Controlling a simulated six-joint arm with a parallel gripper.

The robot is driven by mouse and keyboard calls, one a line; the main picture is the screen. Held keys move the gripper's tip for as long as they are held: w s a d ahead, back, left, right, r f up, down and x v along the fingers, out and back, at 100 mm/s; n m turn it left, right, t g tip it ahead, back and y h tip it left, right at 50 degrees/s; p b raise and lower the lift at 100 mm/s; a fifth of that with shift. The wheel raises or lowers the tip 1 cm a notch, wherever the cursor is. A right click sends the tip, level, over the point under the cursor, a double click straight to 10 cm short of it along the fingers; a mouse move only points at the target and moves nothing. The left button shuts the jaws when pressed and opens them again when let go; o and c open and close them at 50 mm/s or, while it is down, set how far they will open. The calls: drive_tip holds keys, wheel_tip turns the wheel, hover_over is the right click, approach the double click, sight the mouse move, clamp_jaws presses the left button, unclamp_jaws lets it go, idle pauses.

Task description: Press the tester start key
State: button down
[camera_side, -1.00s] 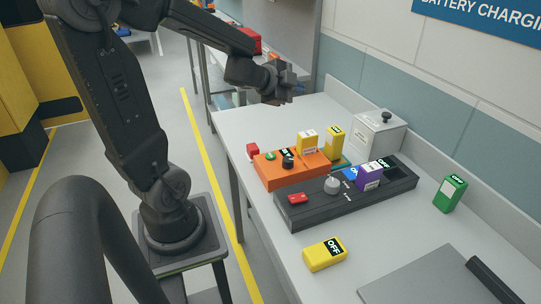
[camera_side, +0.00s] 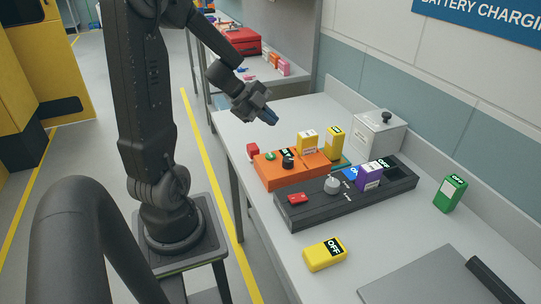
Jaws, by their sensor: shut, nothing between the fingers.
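An orange unit (camera_side: 277,176) sits on the grey bench with a round green key (camera_side: 269,155) and a black knob (camera_side: 288,159) on its top. A long black unit (camera_side: 322,206) lies in front of it, with a red key (camera_side: 298,198) and a grey knob (camera_side: 332,185). I cannot read which unit is the tester. My gripper (camera_side: 270,118) is shut and empty, with blue fingertips pointing down and to the right. It hangs in the air above the orange unit's far left end, apart from all keys.
Yellow packs (camera_side: 308,142) and a purple pack (camera_side: 369,177) stand in the units. A yellow pack (camera_side: 325,254) and a green pack (camera_side: 450,193) are loose on the bench. A grey box (camera_side: 377,134) stands behind.

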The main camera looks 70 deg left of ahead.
sight(270, 156)
drive_tip(key=shift+f, duration=4.35)
drive_tip(key=shift+f, duration=0.4)
drive_tip(key=shift+f, duration=0.4)
drive_tip(key=shift+r, duration=0.85)
drive_tip(key=shift+r, duration=2.5)
